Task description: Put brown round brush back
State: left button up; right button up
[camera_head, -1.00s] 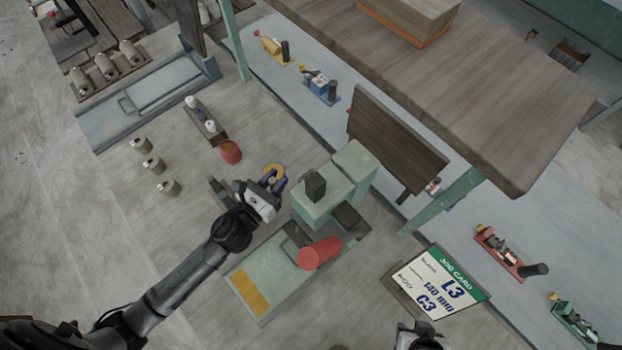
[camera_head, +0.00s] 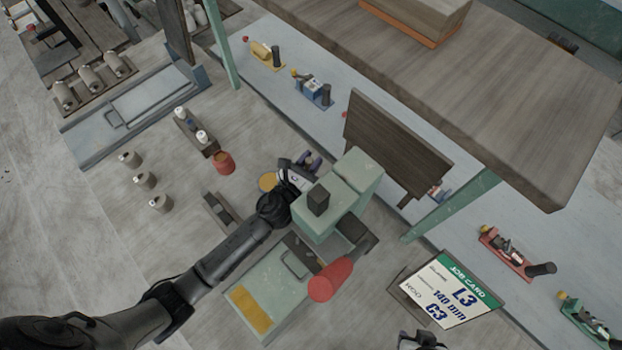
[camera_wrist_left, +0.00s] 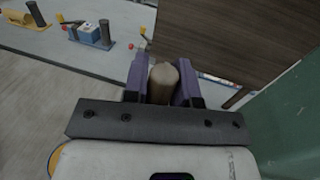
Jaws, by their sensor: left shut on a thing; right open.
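My left gripper (camera_head: 310,160) is to the left of the green machine's upper block (camera_head: 350,185). In the left wrist view, its purple fingers (camera_wrist_left: 162,82) are shut on a tan-brown, round-ended piece (camera_wrist_left: 163,84). Only this end shows, so I cannot tell for sure that it is the brown round brush. The held piece is not clear in the head view. A yellow round disc (camera_head: 268,182) lies just left of the gripper. My right gripper (camera_head: 420,340) is open at the bottom edge, mostly cut off.
The green machine has a red handle (camera_head: 330,280). A dark upright board (camera_head: 395,145) stands right of the left gripper. A red cup (camera_head: 224,162) and several grey spools (camera_head: 143,180) stand to the left. A job card (camera_head: 450,290) is at right.

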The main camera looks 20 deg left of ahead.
pick_arm(q)
notch_tip(320, 180, down, 9)
jog(key=b, duration=0.3)
jog(key=shift+b, duration=0.3)
jog(key=shift+f, duration=0.2)
jog(key=o, duration=0.9)
